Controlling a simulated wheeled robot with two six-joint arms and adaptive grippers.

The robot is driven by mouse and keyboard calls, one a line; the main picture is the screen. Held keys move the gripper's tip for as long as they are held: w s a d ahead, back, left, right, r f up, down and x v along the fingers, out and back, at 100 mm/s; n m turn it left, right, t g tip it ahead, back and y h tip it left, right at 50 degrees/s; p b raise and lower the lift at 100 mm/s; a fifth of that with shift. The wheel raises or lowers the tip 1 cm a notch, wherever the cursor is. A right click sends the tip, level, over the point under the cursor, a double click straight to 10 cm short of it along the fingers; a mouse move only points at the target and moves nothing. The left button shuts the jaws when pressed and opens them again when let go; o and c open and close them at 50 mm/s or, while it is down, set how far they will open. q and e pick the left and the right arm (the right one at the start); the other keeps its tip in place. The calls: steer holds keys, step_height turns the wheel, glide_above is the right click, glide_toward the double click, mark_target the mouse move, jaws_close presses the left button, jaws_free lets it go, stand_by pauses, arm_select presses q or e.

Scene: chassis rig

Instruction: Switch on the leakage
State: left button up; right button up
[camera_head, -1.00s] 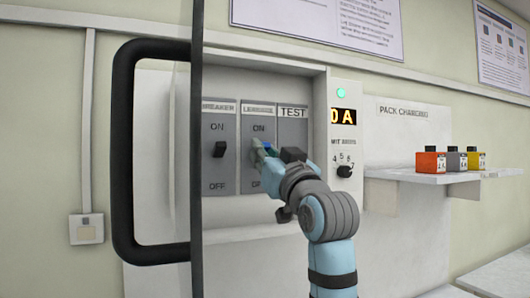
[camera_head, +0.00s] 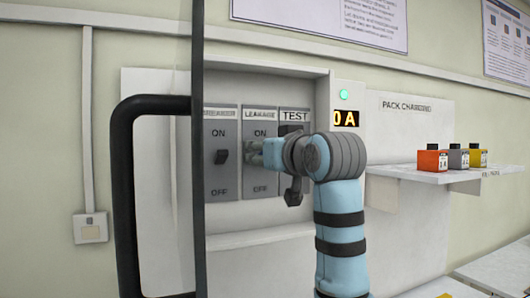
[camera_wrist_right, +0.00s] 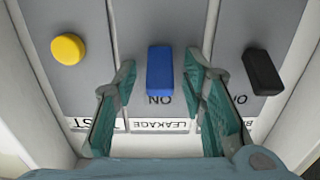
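The leakage switch is a blue lever (camera_wrist_right: 160,72) on a grey panel (camera_head: 259,118) labelled LEAKAGE, with ON above and OFF below in the head view. In the wrist view the labels appear upside down, and the lever stands near the ON mark. My right gripper (camera_head: 260,152) is at this panel and hides the lever in the head view. In the wrist view my right gripper (camera_wrist_right: 160,68) is open, one finger on each side of the lever, with gaps visible. My left gripper is in no view.
A black breaker lever (camera_head: 221,156) is on the left; a yellow button (camera_wrist_right: 68,48) is on the TEST panel. A door with a black handle (camera_head: 122,190) stands open at the left. A shelf (camera_head: 408,172) with small coloured blocks is at the right. The display (camera_head: 345,118) reads 0 A.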

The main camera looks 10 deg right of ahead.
steer(key=shift+s, duration=0.1)
steer(key=s+d, duration=0.2)
steer(key=s, duration=0.9)
steer(key=shift+s+d+r, duration=0.15)
steer(key=shift+s, duration=0.2)
